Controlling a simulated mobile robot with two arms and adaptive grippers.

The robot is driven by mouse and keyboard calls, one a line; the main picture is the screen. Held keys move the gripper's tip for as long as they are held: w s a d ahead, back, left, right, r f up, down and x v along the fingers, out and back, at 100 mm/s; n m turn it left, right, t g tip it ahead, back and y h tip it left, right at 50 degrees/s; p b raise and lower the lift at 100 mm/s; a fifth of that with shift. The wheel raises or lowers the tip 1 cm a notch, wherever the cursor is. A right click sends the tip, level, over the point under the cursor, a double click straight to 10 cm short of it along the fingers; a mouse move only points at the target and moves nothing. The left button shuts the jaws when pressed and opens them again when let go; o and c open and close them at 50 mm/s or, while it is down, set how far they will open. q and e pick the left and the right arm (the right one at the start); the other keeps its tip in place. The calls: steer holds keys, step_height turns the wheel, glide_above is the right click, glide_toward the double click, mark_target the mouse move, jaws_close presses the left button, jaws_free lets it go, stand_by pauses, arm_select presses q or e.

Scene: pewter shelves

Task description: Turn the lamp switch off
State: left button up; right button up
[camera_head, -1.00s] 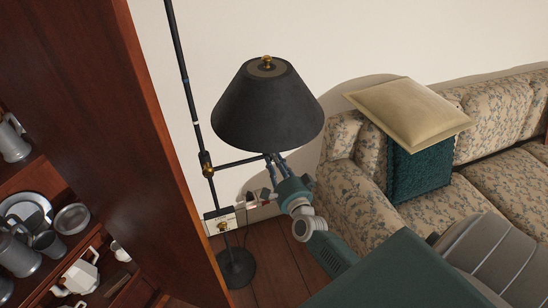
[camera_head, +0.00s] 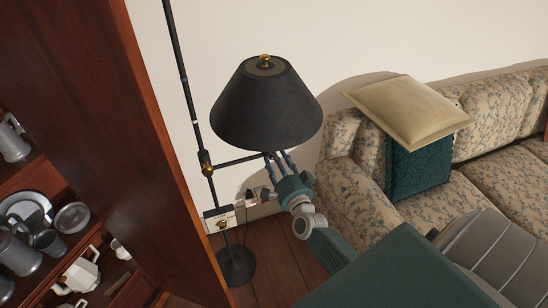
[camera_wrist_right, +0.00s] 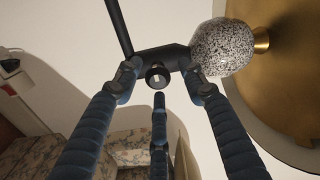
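The floor lamp has a black shade (camera_head: 266,106) on a dark pole with a side arm. In the right wrist view I look up under the shade, with its gold inside (camera_wrist_right: 285,75) and a speckled bulb (camera_wrist_right: 222,46) at the upper right. A small dark round switch knob (camera_wrist_right: 158,76) sits below the lamp's dark arm. My right gripper (camera_head: 280,160) is just under the shade. In the wrist view its blue fingers (camera_wrist_right: 158,82) are spread around the knob, two at its sides and one below. Contact with the knob is unclear. My left gripper is out of view.
A wooden cabinet (camera_head: 100,90) with pewter ware stands at the left. A floral sofa (camera_head: 355,200) with a beige cushion (camera_head: 408,108) is at the right. The lamp base (camera_head: 236,267) stands on the wood floor, near a wall plate (camera_head: 219,219).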

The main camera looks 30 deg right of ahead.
steer(key=v, duration=1.2)
steer(key=shift+f, duration=0.1)
steer(key=s+a+f+n+g+y, duration=0.25)
steer(key=s+f+n, duration=0.2)
steer(key=f, duration=0.65)
steer(key=s+a+f+n+g+y, duration=0.1)
steer(key=s+a+f+n+g, duration=0.3)
steer(key=f, duration=0.7)
steer(key=s+a+f+n+g+y, duration=0.15)
steer(key=s+a+f+n, duration=0.35)
steer(key=f, duration=0.6)
steer(key=s+f+n+g, duration=0.2)
steer(key=s+f, duration=0.2)
steer(key=s, duration=0.5)
steer(key=s+f+n+g, duration=0.2)
steer(key=s+f, duration=0.3)
steer(key=s, duration=0.4)
steer(key=s+f+n+g, duration=0.2)
steer(key=s+f+g, duration=0.2)
steer(key=s, duration=0.5)
steer(key=shift+s+a+f+h, duration=0.2)
steer(key=shift+s+f+h, duration=0.15)
steer(key=shift+f, duration=0.2)
